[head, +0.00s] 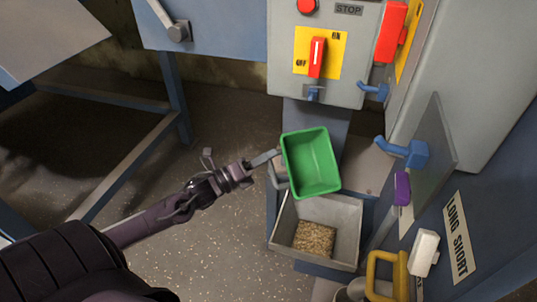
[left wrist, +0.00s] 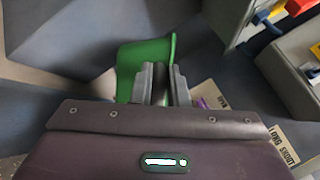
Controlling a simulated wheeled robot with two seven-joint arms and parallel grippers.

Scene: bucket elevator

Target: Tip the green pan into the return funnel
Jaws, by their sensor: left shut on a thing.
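The green pan (head: 313,165) is held in the air by my left gripper (head: 272,157), which is shut on its left side. The pan is tilted, its open mouth faces the head camera, and its visible inside looks empty. Below it is a grey square metal hopper (head: 343,213), which looks like the return funnel, with tan grain (head: 315,238) at its bottom. The pan overlaps the hopper's far edge in the head view. In the left wrist view the fingers (left wrist: 163,85) close on the green pan (left wrist: 145,55). My right gripper is not in view.
A grey control box (head: 325,75) with a red switch and stop button stands behind the pan. A blue handle (head: 405,152), a purple grip (head: 402,188), a white grip (head: 423,252) and a yellow handle (head: 388,275) crowd the right.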

